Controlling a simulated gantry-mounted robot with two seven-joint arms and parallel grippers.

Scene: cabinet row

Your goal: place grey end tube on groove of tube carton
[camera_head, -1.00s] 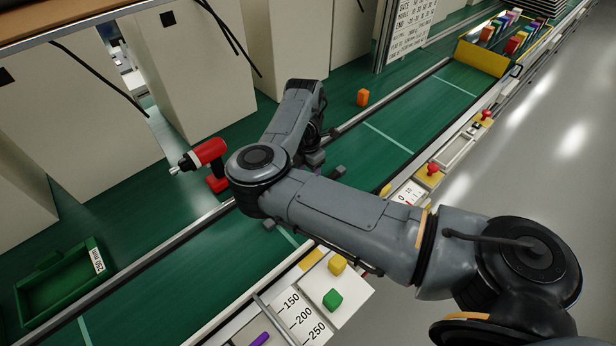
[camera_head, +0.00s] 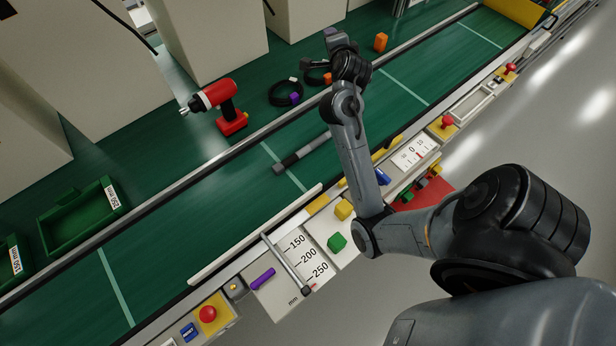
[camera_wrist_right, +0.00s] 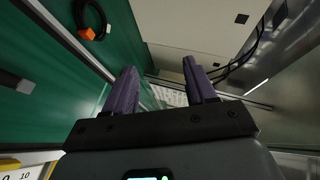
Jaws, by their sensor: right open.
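A grey tube (camera_head: 300,155) with a darker end lies on the green belt, apart from my gripper. The wrist view shows part of a dark tube (camera_wrist_right: 14,82) with a pale end at the left edge. My right gripper (camera_head: 338,40) is above the green surface near the belt's far rail, beyond the tube. In the wrist view its two purple fingers (camera_wrist_right: 162,92) are spread with nothing between them. I cannot make out for certain which thing is the tube carton. My left gripper is not in view.
A green tray (camera_head: 85,217) is at left. A ruler board (camera_head: 305,258) with a thin rod (camera_head: 285,262) lies in front. The belt's left part is clear.

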